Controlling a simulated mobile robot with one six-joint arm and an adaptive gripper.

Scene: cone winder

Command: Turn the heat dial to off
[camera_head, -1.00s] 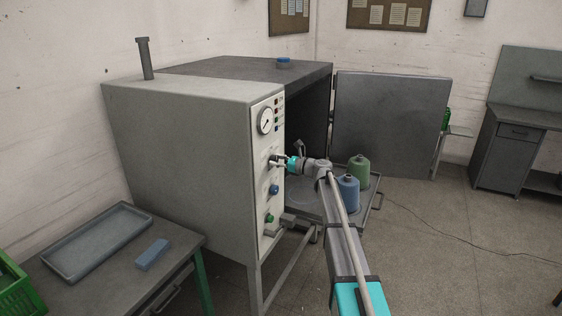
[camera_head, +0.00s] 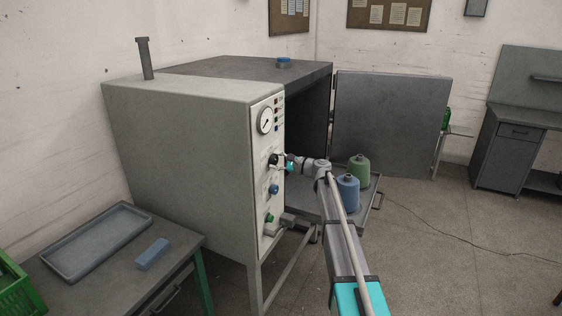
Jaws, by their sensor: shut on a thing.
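The grey oven cabinet has a white control panel on its side, with a round gauge (camera_head: 265,120) near the top. My gripper (camera_head: 278,159) is at the panel below the gauge, shut on a dark dial (camera_head: 272,158). I take this to be the heat dial. The gripper and its small size hide most of it, so I cannot read its pointer. A blue knob (camera_head: 274,189) and a green knob (camera_head: 269,218) sit lower on the panel, apart from the gripper.
The oven door (camera_head: 390,122) stands open at the right. A blue cone (camera_head: 347,190) and a green cone (camera_head: 359,167) stand on a trolley beside my arm. A table with a grey tray (camera_head: 97,243) and a blue block (camera_head: 152,254) is at the lower left.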

